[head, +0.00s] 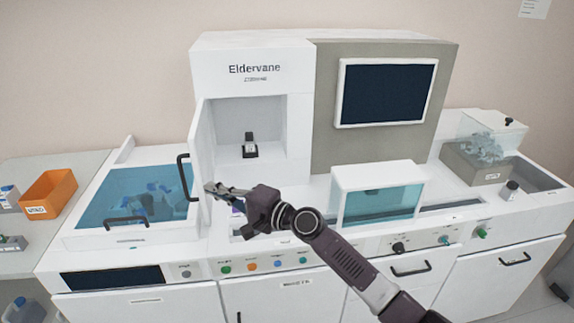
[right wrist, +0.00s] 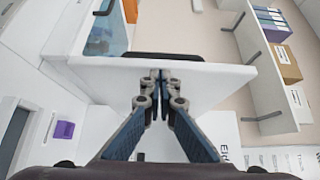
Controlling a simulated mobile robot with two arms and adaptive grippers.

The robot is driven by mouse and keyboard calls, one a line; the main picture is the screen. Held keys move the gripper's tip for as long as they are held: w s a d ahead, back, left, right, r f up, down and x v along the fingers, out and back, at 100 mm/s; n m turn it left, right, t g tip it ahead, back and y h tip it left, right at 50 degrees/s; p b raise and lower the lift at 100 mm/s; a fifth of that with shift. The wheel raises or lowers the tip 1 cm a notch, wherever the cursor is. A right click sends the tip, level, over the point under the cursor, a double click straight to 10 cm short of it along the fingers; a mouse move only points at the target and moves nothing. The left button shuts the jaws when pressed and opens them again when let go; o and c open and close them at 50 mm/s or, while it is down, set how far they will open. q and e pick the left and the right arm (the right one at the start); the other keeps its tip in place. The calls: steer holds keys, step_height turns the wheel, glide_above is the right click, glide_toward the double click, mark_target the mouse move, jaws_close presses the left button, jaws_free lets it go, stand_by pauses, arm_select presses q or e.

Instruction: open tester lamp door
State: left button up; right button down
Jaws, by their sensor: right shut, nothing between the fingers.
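The white lamp door (head: 201,140) of the tester (head: 252,50) stands open, swung out at the left side of a lit compartment (head: 270,120). Its black handle (head: 185,178) is on the door's outer face, turned to the left. A small black device (head: 249,147) sits inside the compartment. My right gripper (head: 210,188) is at the inner side of the door, near its lower free edge. In the right wrist view, the shut, empty fingertips (right wrist: 160,76) are at the door panel (right wrist: 205,82), seemingly touching it; the handle (right wrist: 163,57) shows beyond. My left gripper is out of view.
A blue-windowed lid (head: 135,195) with black handles lies left of the door. A teal-windowed box (head: 380,195) stands right of my arm. A dark screen (head: 385,92) is on the tester's right part. An orange bin (head: 48,193) is at far left.

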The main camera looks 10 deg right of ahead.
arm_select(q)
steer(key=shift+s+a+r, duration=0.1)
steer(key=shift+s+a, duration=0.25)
arm_select(e)
steer(key=a, duration=0.9)
steer(key=shift+w, duration=0.4)
steer(key=shift+d, duration=0.1)
